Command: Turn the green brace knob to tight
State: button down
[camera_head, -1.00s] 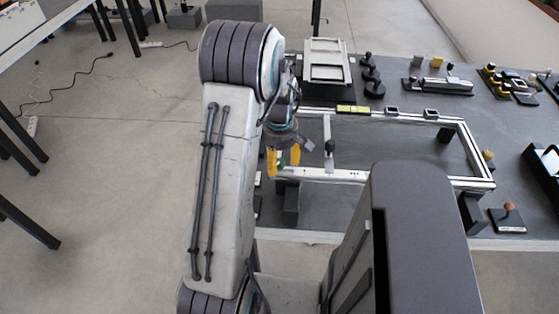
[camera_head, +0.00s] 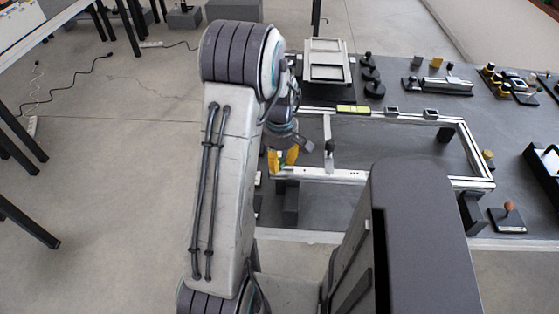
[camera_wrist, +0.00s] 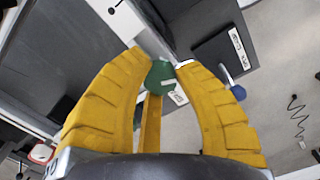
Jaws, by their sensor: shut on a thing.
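The green brace knob (camera_wrist: 158,84) shows in the wrist view between the tips of my yellow fingers. It is round, with a pale bar mark on its face. My gripper (camera_wrist: 163,68) is shut on it, one finger on each side. A small white label (camera_wrist: 178,97) lies beside the knob, too small to read. In the head view my gripper (camera_head: 282,163) is at the near left corner of the pale metal frame (camera_head: 345,175). The knob is hidden there, so I cannot tell its setting.
The frame lies on a dark table (camera_head: 385,150). A black upright post with a knob (camera_head: 330,147) stands just right of my gripper. A blue round knob (camera_wrist: 238,92) is to the right in the wrist view. The floor left of the table is open.

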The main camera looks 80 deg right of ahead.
jog(key=shift+m, duration=0.3)
jog(key=m+b, duration=0.1)
jog(key=m, duration=0.1)
jog(key=shift+f+m, duration=0.15)
jog(key=shift+m, duration=0.15)
jog(key=m+b, duration=0.1)
jog(key=m, duration=0.2)
jog(key=shift+a+m, duration=0.1)
jog(key=shift+m, duration=0.2)
jog(key=m+b, duration=0.1)
jog(key=m, duration=0.5)
jog(key=m+b, duration=0.1)
jog(key=m, duration=0.5)
jog(key=shift+m, duration=0.3)
jog(key=m, duration=0.5)
jog(key=shift+m+b, duration=0.4)
jog(key=shift+m, duration=0.3)
